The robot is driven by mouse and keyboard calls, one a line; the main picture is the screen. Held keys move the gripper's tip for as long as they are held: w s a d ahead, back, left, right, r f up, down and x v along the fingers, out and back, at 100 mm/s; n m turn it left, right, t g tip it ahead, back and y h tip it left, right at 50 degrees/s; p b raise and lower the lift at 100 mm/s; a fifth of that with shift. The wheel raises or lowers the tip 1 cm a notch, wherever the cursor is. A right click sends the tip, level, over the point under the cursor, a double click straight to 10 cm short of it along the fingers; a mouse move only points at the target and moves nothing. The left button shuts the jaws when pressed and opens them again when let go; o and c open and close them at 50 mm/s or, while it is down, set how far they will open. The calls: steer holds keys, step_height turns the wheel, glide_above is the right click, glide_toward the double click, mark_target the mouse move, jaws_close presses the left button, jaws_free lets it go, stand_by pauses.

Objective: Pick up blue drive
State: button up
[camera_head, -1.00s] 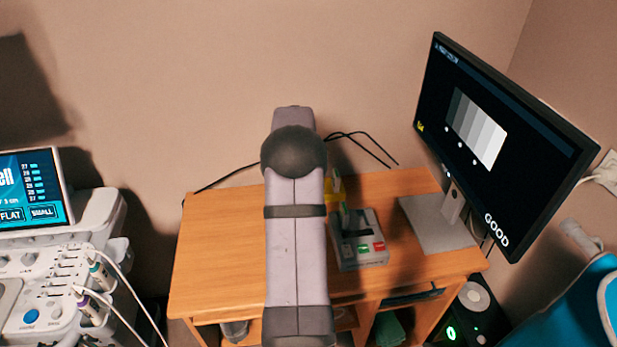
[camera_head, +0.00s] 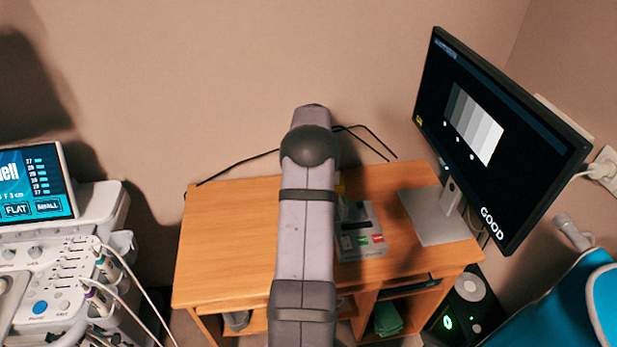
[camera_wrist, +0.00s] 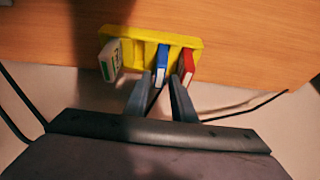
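The blue drive (camera_wrist: 162,60) stands in a slot of the yellow holder (camera_wrist: 120,32) in the wrist view. A white and green drive (camera_wrist: 110,62) is at the holder's left end, and a red drive (camera_wrist: 187,66) is at its right end. My gripper (camera_wrist: 161,82) is open, with its fingertips on either side of the blue drive's near end. I cannot tell whether they touch it. The right fingertip is close to the red drive. In the head view my arm hides the gripper and most of the holder.
A grey box (camera_head: 358,246) with green and red marks stands on the wooden desk (camera_head: 225,240), right of my arm. A monitor (camera_head: 495,140) stands further right. Black cables (camera_head: 240,166) run along the wall. The desk's left part is clear.

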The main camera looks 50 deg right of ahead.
steer(key=shift+p+x, duration=0.85)
steer(key=shift+x, duration=1.45)
steer(key=shift+s, duration=0.1)
jaws_close()
